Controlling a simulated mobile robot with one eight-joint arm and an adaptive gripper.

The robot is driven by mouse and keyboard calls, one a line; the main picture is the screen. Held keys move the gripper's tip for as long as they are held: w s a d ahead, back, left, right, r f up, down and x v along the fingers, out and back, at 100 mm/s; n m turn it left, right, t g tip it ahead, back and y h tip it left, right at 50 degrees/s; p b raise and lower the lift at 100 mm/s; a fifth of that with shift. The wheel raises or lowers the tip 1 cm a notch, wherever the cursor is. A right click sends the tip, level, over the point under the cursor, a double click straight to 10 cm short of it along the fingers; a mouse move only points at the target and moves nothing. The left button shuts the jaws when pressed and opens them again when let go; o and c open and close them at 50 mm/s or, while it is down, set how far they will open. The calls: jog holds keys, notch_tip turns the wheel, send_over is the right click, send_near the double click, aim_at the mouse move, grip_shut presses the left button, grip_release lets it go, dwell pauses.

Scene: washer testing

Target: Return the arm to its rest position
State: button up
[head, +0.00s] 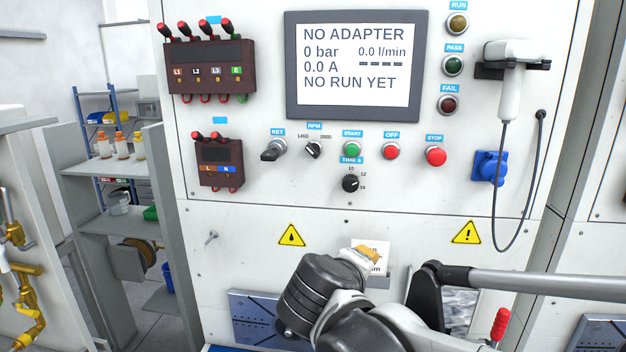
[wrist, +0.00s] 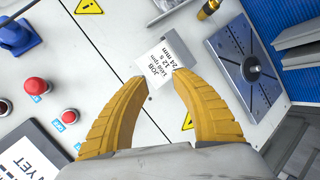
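My arm (head: 318,296) reaches up from the bottom of the head view toward the lower panel of the test bench. My gripper (head: 368,253) is in front of a white job card there. In the wrist view, my gripper's two yellow fingers (wrist: 160,78) stand apart, with a clear gap between the tips. The printed job card (wrist: 157,72) shows beyond and between the tips, by a grey holder (wrist: 184,37) on the panel. The fingertips overlap the card's edges in the picture; I cannot tell whether they touch it. Nothing is visibly gripped.
The bench screen (head: 352,65) reads NO ADAPTER and NO RUN YET. Knobs and buttons, including the red stop button (head: 436,156), sit below it. A grey bar (head: 545,284) crosses at lower right. A dark slotted plate (wrist: 245,66) and a blue socket (head: 490,168) are nearby.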

jog(key=s+d+f+m+g+y+b, duration=0.1)
jog(key=s+d+f+m+b, duration=0.2)
jog(key=f, duration=0.6)
jog(key=s+d+f+m+g+y+b, duration=0.1)
jog(key=s+d+f+m+y+b, duration=0.1)
jog(key=s+f+b, duration=0.5)
jog(key=s+d+f+m+g+y+b, duration=0.1)
jog(key=s+d+f+m+g+b, duration=0.1)
jog(key=s+d+f+m+b, duration=0.2)
jog(key=s+f+b, duration=0.1)
jog(key=s+f, duration=0.2)
jog(key=f, duration=0.4)
jog(key=shift+d+m+y, duration=0.3)
jog(key=shift+d+y, duration=0.1)
jog(key=shift+s+f, duration=0.1)
